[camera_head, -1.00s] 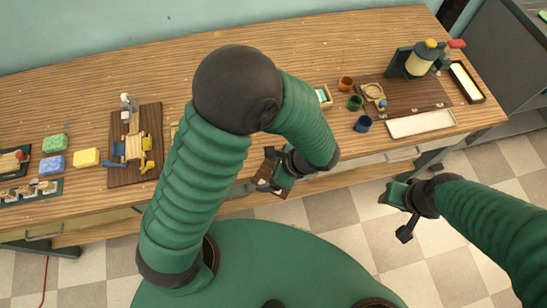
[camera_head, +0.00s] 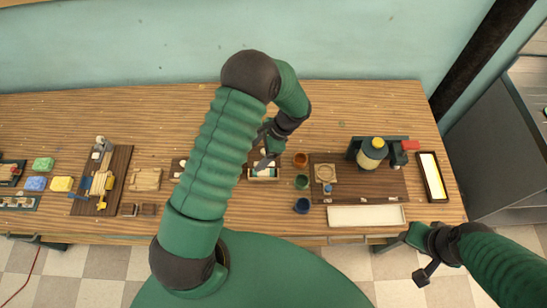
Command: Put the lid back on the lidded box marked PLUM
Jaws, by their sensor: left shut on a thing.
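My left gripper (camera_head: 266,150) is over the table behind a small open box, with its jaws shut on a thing. The dark brown piece at its tips looks like the lid, but my arm and the dark surface behind make its outline hard to tell. The small light wooden box (camera_head: 263,179) shows white and teal contents, just in front of the gripper. I cannot read a PLUM mark on it. I cannot tell whether the held piece touches the box. My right gripper (camera_head: 418,258) is open and empty, beyond the table's front edge at the right.
Orange (camera_head: 300,160), green (camera_head: 302,182) and blue (camera_head: 302,206) cups stand right of the box. Sponges (camera_head: 62,184) lie left. The back of the table is clear.

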